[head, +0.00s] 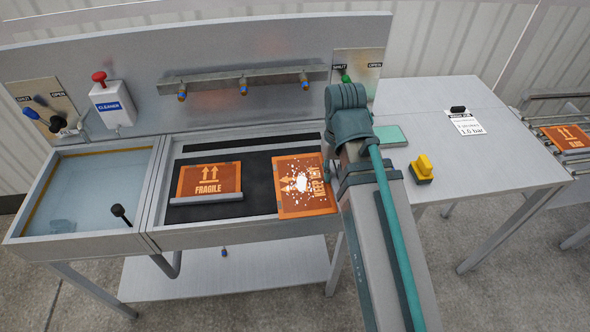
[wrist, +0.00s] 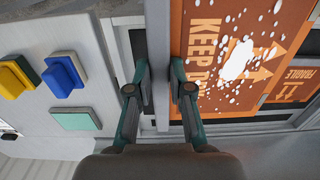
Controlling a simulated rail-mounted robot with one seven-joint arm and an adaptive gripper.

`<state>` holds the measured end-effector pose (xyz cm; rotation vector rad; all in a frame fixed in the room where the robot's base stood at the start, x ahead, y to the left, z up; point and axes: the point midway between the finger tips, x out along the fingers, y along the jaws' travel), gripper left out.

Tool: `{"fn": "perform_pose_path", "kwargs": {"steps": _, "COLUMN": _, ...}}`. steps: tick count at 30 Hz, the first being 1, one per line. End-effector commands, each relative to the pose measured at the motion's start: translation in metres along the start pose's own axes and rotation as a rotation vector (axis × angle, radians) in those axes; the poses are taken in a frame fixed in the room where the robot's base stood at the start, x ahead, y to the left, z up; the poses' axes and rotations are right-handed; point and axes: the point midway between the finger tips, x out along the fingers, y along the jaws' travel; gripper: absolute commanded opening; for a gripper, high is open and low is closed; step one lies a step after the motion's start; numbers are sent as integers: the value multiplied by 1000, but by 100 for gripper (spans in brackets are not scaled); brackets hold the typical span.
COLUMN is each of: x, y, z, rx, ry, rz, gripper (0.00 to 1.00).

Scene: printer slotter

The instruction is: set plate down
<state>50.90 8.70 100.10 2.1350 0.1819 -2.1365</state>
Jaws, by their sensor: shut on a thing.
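An orange KEEP DRY plate (head: 298,200) with a white splatter shows at the right end of the black-floored bay (head: 257,158). My gripper is hidden behind my arm in the head view. In the wrist view my gripper (wrist: 160,90) has its fingers on both sides of a grey bar (wrist: 160,45) along the edge of the KEEP DRY plate (wrist: 205,70), shut on it. The plate seems level and overlaps the bay's front rim in the head view; I cannot tell its height above the bay. An orange FRAGILE plate (head: 208,180) with a grey bar lies in the bay to the left.
A water basin (head: 90,185) is at the left. Several nozzles hang on a rail (head: 215,80) behind the bay. To the right are a yellow-handled block (head: 422,167), a teal pad (head: 390,135) and a blue-handled block (wrist: 63,75). The right table (head: 430,105) has free room.

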Motion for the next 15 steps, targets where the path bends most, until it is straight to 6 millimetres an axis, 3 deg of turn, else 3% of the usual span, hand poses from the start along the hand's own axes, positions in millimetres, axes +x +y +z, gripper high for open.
{"fn": "perform_pose_path", "kwargs": {"steps": 12, "x": 34, "y": 10, "z": -88, "rx": 3, "ry": -3, "rz": 0, "gripper": 0}}
{"fn": "perform_pose_path", "kwargs": {"steps": 15, "x": 51, "y": 11, "z": -100, "rx": 3, "ry": -3, "rz": 0, "gripper": 0}}
